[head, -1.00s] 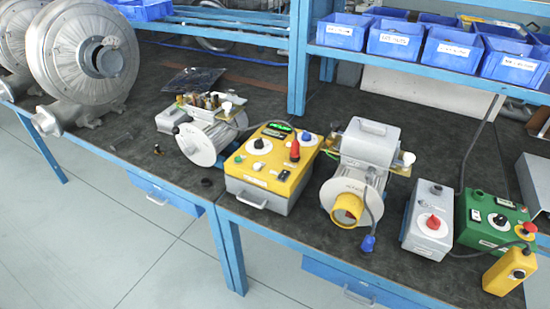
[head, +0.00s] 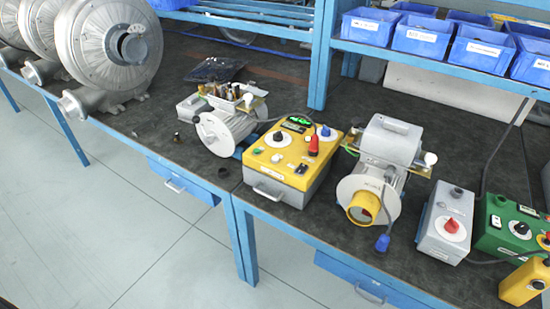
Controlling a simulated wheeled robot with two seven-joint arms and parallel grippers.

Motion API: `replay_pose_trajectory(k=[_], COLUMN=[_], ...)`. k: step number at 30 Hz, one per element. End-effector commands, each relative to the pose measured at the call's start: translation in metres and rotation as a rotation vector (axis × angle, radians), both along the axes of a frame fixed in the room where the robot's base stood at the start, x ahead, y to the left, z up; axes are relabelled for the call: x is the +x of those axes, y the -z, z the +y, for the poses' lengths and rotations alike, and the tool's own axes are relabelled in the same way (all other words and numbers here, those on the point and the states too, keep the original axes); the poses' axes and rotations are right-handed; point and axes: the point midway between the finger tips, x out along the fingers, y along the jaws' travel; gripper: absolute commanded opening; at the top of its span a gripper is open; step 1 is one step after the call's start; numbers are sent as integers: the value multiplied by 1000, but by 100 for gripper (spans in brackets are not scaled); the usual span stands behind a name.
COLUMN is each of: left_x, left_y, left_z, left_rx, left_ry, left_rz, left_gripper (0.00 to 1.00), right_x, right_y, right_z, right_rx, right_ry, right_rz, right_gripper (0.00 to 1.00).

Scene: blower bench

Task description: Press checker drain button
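A yellow-topped box with grey sides (head: 292,160), probably the checker, stands near the front edge of the bench, in the middle of the head view. Its top carries a small lit green display (head: 297,121), a black knob on a white dial (head: 278,139), a blue knob (head: 323,131), an upright red plug or lever (head: 313,145), a green button (head: 277,157) and a black switch (head: 300,169). I cannot read the labels, so I cannot tell which is the drain button. Neither of my grippers shows.
Motor units stand left (head: 226,130) and right (head: 375,180) of the yellow box. A grey box with a red knob (head: 446,222), a green box (head: 507,225) and a yellow pendant (head: 524,281) are at right. Large blowers (head: 110,50) fill the left. Blue bins (head: 420,36) line the shelf.

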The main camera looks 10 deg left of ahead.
Motion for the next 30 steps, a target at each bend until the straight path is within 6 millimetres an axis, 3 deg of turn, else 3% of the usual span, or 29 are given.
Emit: replay_pose_trajectory(k=[15,30], left_x=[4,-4], left_y=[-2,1], left_z=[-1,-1], left_rx=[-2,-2], left_ry=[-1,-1], left_rz=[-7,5], left_gripper=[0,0], right_x=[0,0], right_y=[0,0], right_z=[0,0], right_rx=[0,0], right_ry=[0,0], right_rz=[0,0], right_gripper=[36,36])
